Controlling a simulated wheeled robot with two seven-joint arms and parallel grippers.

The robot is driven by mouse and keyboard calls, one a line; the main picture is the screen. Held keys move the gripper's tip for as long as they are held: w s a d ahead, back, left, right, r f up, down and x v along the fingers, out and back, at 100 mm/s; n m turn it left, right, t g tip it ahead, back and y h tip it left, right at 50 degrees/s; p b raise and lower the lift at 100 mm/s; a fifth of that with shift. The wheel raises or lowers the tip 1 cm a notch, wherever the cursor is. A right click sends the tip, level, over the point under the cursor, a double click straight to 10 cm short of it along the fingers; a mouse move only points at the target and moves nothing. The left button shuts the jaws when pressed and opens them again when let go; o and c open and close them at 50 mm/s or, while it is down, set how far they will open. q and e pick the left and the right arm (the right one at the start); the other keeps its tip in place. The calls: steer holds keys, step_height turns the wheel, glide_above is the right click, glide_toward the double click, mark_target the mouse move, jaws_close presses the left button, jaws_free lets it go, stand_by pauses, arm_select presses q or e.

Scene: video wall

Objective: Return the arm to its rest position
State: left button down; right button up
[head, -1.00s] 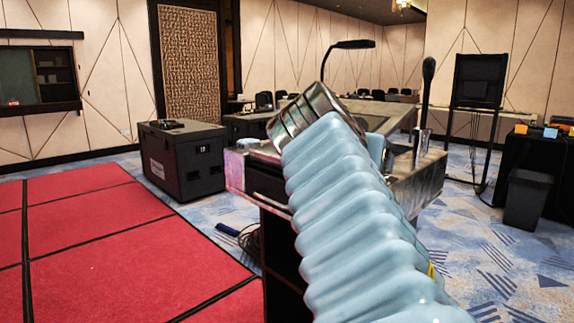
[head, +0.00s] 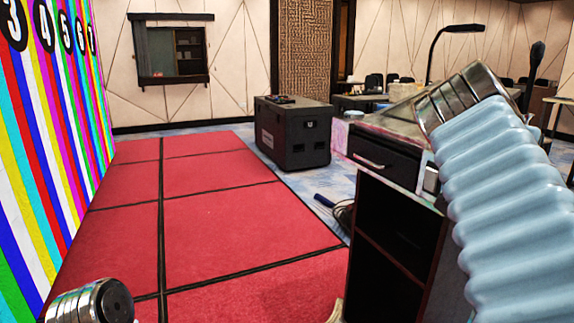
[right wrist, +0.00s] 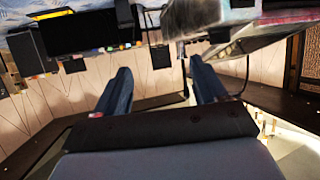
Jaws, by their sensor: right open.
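My right arm, in a light blue ribbed sleeve (head: 510,190) with a metal collar (head: 465,95), reaches up from the lower right in the head view, in front of the desk. The right gripper is hidden there. In the right wrist view my right gripper (right wrist: 160,76) is open, its two dark blue fingers well apart with nothing held between them. A metal part of my left arm (head: 90,302) shows at the bottom left of the head view. My left gripper is not seen.
A desk (head: 395,150) with an open dark cabinet stands close on the right. A black case (head: 293,132) stands beyond red floor panels (head: 235,225), which are clear. A striped video wall (head: 50,130) runs along the left.

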steer(key=w+d+f+n+t+y, duration=0.1)
steer(key=w+d+f+y, duration=0.25)
steer(key=f, duration=0.35)
steer(key=w+d+f+n+y, duration=0.1)
steer(key=w+d+f+y, duration=0.25)
steer(key=f, duration=0.45)
steer(key=w+a+f+n+g+y, duration=0.1)
steer(key=w+a+f+y, duration=0.2)
steer(key=f, duration=0.9)
steer(key=w+a+f+n+y, duration=0.1)
steer(key=w+a+f+y, duration=0.15)
steer(key=f, duration=0.95)
steer(key=s+a+f+n+g+y, duration=0.1)
steer(key=s+a+f+g, duration=0.15)
steer(key=a+f, duration=0.5)
steer(key=s+a+f+n+g+y, duration=0.1)
steer(key=s+a+f+y, duration=0.3)
steer(key=f, duration=0.6)
steer(key=s+a+f+n+g+h, duration=0.1)
steer(key=s+a+f+g, duration=0.1)
steer(key=s+a+f, duration=0.3)
steer(key=s+a+f+n+g+h, duration=0.1)
steer(key=s+a+f, duration=0.4)
steer(key=s+f, duration=0.5)
steer(key=shift+s+a+f+n+g+h, duration=0.2)
steer(key=shift+s+f+n+g+h, duration=0.25)
steer(key=shift+s, duration=0.65)
steer(key=shift+w+r, duration=0.1)
steer(key=shift+r, duration=0.1)
